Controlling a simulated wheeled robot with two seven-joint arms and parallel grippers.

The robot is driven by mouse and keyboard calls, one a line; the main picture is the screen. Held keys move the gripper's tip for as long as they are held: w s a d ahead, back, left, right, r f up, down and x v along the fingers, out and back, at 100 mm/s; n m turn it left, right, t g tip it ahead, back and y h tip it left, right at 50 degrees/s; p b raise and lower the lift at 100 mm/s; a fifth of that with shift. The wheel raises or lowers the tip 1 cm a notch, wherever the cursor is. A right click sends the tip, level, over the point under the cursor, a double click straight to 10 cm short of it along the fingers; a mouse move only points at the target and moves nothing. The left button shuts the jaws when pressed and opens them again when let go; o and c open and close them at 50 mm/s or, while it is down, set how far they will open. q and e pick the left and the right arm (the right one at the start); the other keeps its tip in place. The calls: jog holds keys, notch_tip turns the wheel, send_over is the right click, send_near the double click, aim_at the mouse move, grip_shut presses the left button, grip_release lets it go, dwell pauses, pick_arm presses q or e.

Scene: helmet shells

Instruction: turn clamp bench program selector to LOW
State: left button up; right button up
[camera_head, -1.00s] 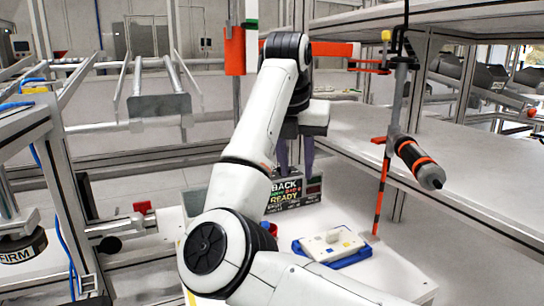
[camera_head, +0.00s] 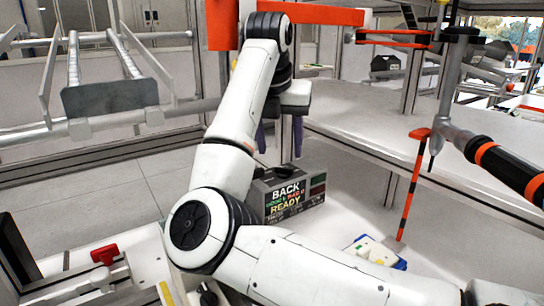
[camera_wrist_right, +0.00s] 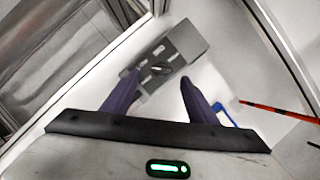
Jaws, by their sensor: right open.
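A grey control box (camera_head: 290,196) with a display reading BACK and READY stands on the white bench, left of the blue tray. In the right wrist view the box (camera_wrist_right: 185,45) shows from above, with a small dark knob (camera_wrist_right: 160,69) on its top face. My right gripper (camera_head: 280,150) is above the box, pointing down, with its two purple fingers apart and empty. In the right wrist view the fingers (camera_wrist_right: 160,78) lie on either side of the knob in the picture; their height above it is hard to tell. The knob's setting is not readable. My left gripper is not in view.
A white part on a blue tray (camera_head: 376,252) lies right of the box. A black and orange tool (camera_head: 500,166) hangs at the right, near a red and black striped rod (camera_head: 411,190). A red handle (camera_head: 104,254) is at the lower left.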

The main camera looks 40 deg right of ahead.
aim_at(283, 168)
jog(key=x, duration=0.4)
jog(key=shift+s+d+f, duration=0.1)
jog(key=shift+s+f, duration=0.1)
jog(key=shift+s, duration=0.05)
jog(key=shift+w+d+f, duration=0.1)
jog(key=shift+f, duration=0.2)
jog(key=shift+d+f, duration=0.1)
jog(key=shift+f, duration=0.1)
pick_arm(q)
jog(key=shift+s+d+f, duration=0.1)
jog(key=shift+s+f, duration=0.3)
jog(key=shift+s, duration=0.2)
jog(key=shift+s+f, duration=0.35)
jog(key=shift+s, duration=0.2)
pick_arm(e)
jog(key=shift+w, duration=0.1)
jog(key=c, duration=1.1)
jog(key=shift+o, duration=0.2)
jog(key=shift+w+m+g, duration=0.1)
jog(key=shift+m+g, duration=0.3)
jog(key=shift+m, duration=0.3)
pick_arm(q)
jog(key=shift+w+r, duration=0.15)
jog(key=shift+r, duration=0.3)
